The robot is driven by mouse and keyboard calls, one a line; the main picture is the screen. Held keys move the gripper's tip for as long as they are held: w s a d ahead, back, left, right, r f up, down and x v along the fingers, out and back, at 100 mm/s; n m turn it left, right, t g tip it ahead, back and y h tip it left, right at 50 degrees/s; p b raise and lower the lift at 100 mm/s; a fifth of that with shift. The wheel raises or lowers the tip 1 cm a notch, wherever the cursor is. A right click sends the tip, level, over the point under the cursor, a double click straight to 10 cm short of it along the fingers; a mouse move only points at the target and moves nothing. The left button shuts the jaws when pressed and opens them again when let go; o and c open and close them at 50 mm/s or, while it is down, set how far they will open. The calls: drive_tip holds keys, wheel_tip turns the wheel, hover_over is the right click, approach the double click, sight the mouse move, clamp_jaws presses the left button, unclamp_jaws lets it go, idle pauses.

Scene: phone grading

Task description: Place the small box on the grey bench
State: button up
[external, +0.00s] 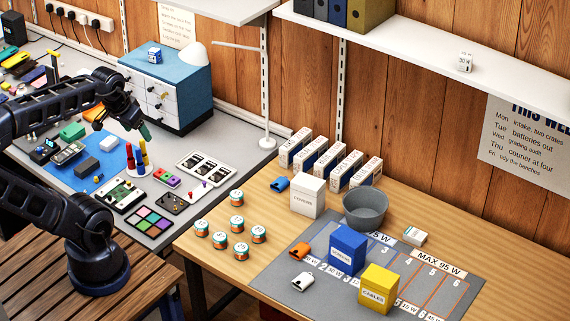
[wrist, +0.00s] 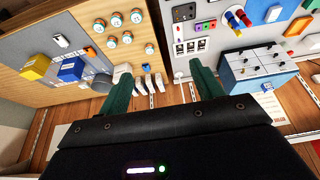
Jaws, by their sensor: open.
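Several small boxes are in view and I cannot tell which one is meant. A small blue box (external: 154,55) sits on the blue-topped drawer cabinet. A small white box (external: 465,62) stands on the wall shelf. The grey bench (external: 236,117) is on the left. My gripper (external: 144,131) is above the grey bench, in front of the cabinet. In the wrist view its green fingers (wrist: 160,88) are spread apart with nothing between them.
The grey bench holds a drawer cabinet (external: 170,84), a lamp (external: 194,56), a white phone tray (external: 206,168) and tools. The wooden table holds a white box (external: 307,195), a grey bowl (external: 365,209), a blue box (external: 347,250), a yellow box (external: 379,289) and several round tins.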

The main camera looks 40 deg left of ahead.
idle(0.4)
drive_tip(key=w+d+r+m, duration=0.3)
drive_tip(key=w+d, duration=0.2)
drive_tip(key=w, duration=0.5)
drive_tip(key=w+d+r+m, duration=0.2)
drive_tip(key=w+d, duration=0.3)
drive_tip(key=w, duration=0.5)
drive_tip(key=w+d+f+m+g+h, duration=0.1)
drive_tip(key=w+d+f+m, duration=0.15)
drive_tip(key=w+d, duration=0.5)
drive_tip(key=w+d+f+m+g+h, duration=0.1)
drive_tip(key=w+d+f+m, duration=0.15)
drive_tip(key=w+d, duration=0.55)
drive_tip(key=m+g+h, duration=0.3)
drive_tip(key=m, duration=0.5)
hover_over(415, 232)
drive_tip(key=a, duration=0.3)
drive_tip(key=f, duration=3.6)
drive_tip(key=shift+w+d+f, duration=0.1)
drive_tip(key=shift+d, duration=0.15)
drive_tip(key=shift+x, duration=2.6)
drive_tip(key=shift+y, duration=0.3)
drive_tip(key=c, duration=1.2)
